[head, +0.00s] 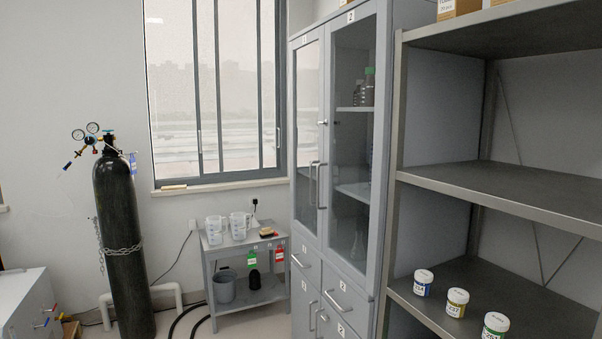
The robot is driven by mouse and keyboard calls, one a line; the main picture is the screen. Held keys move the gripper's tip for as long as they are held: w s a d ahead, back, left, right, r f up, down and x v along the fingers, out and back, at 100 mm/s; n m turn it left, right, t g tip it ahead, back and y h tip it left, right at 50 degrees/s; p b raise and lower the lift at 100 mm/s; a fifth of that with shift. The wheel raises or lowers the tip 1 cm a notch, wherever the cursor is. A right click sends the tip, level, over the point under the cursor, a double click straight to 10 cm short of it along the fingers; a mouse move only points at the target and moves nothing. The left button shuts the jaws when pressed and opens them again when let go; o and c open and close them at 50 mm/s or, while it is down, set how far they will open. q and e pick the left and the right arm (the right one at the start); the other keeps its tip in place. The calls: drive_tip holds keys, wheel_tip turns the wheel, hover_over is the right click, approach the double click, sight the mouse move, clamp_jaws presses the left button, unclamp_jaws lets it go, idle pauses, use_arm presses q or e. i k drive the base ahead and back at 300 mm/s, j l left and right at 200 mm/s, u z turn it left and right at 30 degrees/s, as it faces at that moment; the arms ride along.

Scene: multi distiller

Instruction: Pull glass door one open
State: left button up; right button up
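Glass door one (307,110) is the left, narrower-looking door of the tall grey cabinet in the head view. It has a small label at its top left and looks shut. Its vertical metal handle (312,184) is near the door's right edge, close beside the handle of glass door two (320,186). Glass door two (352,130), labelled 2, also looks shut, with shelves and bottles behind its glass. A small knob or lock (322,123) sits above the handles. Neither of my grippers is in view.
Labelled drawers (345,297) with handles lie below the glass doors. An open metal shelf rack (490,185) with several small jars stands close on the right. A low grey trolley (245,300) with beakers stands left of the cabinet. A black gas cylinder (122,240) is farther left.

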sight(307, 53)
drive_tip(key=i+j, duration=0.3)
drive_tip(key=i, duration=0.2)
drive_tip(key=i+j, duration=0.3)
drive_tip(key=i, duration=0.2)
drive_tip(key=i+j, duration=0.3)
drive_tip(key=i, duration=0.15)
